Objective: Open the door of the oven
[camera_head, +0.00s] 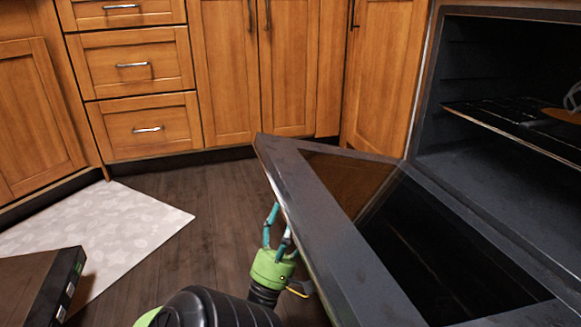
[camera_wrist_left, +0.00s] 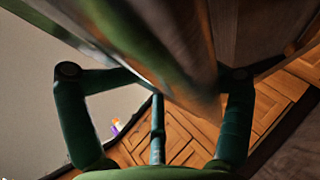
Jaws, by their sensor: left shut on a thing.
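The oven door (camera_head: 309,218) hangs tilted down and outward from the oven (camera_head: 490,143), with its dark glass panel showing, so the oven stands partly open. My left gripper (camera_head: 280,222) is at the door's outer edge, its teal fingers shut on the door there. The exact contact is hard to see. My right gripper is not in view.
Inside the oven is a rack (camera_head: 500,125) with an orange-brown item (camera_head: 562,115) at the right edge. Wooden cabinets (camera_head: 225,75) and drawers (camera_head: 135,65) line the back. A pale mat (camera_head: 130,225) lies on the dark floor (camera_head: 195,185), clear left of the door.

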